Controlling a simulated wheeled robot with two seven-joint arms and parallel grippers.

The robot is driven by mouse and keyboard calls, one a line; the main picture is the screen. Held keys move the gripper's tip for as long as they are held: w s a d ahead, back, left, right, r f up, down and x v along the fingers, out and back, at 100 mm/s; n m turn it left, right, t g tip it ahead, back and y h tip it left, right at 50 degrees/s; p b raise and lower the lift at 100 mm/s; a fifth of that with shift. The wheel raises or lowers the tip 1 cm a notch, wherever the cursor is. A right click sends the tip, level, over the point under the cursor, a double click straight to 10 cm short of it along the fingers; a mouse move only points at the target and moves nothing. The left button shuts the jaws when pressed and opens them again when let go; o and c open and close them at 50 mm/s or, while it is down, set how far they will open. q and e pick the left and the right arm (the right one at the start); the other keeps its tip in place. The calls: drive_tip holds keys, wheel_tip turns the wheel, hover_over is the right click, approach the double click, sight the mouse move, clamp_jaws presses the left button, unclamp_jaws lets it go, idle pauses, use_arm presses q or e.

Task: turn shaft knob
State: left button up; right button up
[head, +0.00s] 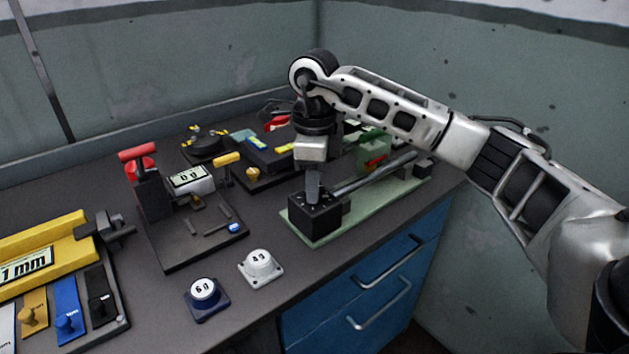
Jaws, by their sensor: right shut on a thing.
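My right arm reaches in from the right, and its gripper (312,190) points straight down. It is shut at the top of a black block (310,220), where the knob would sit; the knob itself is hidden by the fingers. The block stands at the near left end of a pale green base plate (375,212). A long grey shaft (372,174) runs from the block toward the back right of the plate. My left gripper does not show.
A black stand with a red handle (138,154) and a display (188,179) is to the left. A white dial block (261,267) and a dark blue one (206,299) lie in front. A yellow gauge (45,255) is far left. Blue drawers (365,285) are below the table edge.

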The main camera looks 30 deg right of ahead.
drive_tip(key=n, duration=0.3)
drive_tip(key=shift+n, duration=0.4)
drive_tip(key=n+b, duration=0.1)
drive_tip(key=n, duration=0.3)
drive_tip(key=shift+n, duration=0.3)
drive_tip(key=n, duration=0.3)
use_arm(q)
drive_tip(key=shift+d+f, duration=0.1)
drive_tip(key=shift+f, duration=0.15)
use_arm(e)
drive_tip(key=shift+n, duration=1.7)
drive_tip(key=shift+r, duration=0.1)
drive_tip(key=o, duration=1)
drive_tip(key=shift+c, duration=0.2)
